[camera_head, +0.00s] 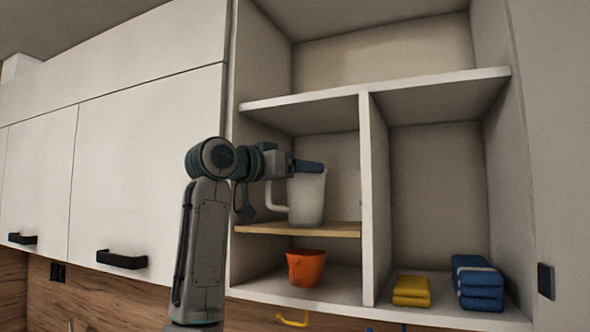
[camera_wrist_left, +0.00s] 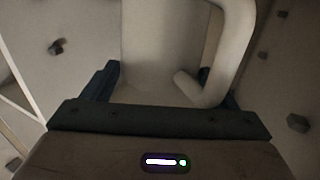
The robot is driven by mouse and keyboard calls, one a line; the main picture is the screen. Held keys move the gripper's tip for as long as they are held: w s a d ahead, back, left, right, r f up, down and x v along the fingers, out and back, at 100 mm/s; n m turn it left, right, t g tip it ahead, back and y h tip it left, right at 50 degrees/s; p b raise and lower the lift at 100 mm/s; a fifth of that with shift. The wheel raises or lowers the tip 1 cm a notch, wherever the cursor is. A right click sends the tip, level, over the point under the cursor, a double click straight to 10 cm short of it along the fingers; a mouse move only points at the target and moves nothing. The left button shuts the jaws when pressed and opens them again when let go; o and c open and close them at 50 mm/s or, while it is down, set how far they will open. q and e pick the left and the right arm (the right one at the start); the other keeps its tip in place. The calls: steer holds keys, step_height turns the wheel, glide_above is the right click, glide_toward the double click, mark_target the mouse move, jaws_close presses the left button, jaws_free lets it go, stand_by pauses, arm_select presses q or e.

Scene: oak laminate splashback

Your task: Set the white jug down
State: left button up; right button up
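The white jug (camera_head: 308,198) is upright in the left middle compartment of the open cupboard, at the small wooden shelf (camera_head: 340,231). Its base looks at or just above the shelf; I cannot tell if it touches. Its handle (camera_head: 276,196) points left. My left gripper (camera_head: 308,167) is at the jug's upper part. In the left wrist view the jug's body (camera_wrist_left: 160,45) fills the space between the two fingers, which look closed against its sides; the handle (camera_wrist_left: 232,50) crosses in front of the right finger. My right gripper is not in view.
An orange pot (camera_head: 306,268) stands below the wooden shelf. A folded yellow cloth (camera_head: 411,291) and folded blue cloths (camera_head: 477,283) lie in the right compartment. A white divider (camera_head: 368,200) stands right of the jug. Closed white doors (camera_head: 150,170) are at left.

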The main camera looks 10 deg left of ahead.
arm_select(q)
steer(key=shift+o, duration=1)
steer(key=shift+r, duration=0.1)
steer(key=b+v, duration=0.7)
steer(key=v, duration=0.5)
steer(key=shift+b, duration=0.35)
